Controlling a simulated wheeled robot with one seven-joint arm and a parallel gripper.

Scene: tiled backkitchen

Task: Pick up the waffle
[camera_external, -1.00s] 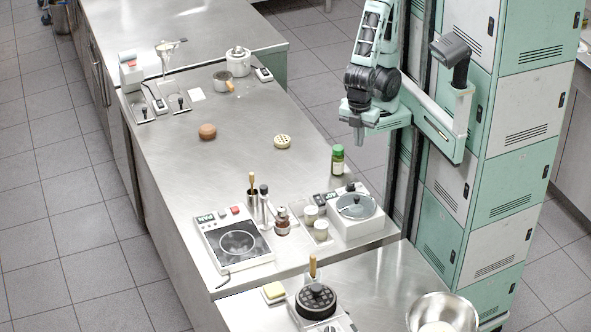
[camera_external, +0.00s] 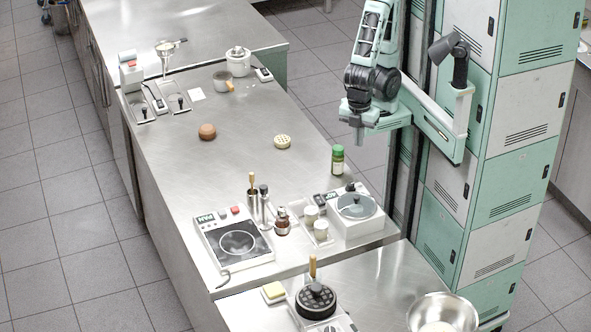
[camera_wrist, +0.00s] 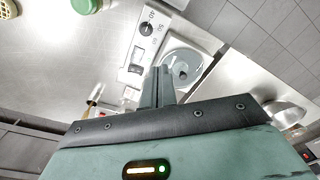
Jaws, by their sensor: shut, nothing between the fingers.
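The waffle (camera_external: 283,141), a small pale round disc with a dark grid of dimples, lies flat on the long steel counter (camera_external: 240,105). It shows in part at the top left corner of the wrist view (camera_wrist: 8,8). My gripper (camera_external: 358,137) is shut and empty, pointing down near the counter's right edge. It is well to the right of the waffle and apart from it. The closed fingers show in the middle of the wrist view (camera_wrist: 158,75).
A brown round bun-like item (camera_external: 207,131) lies left of the waffle. A green-capped jar (camera_external: 338,158) stands between the waffle and the counter's right edge. A round-topped appliance (camera_external: 355,208) and a hotplate (camera_external: 235,243) stand nearer. Counter around the waffle is clear.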

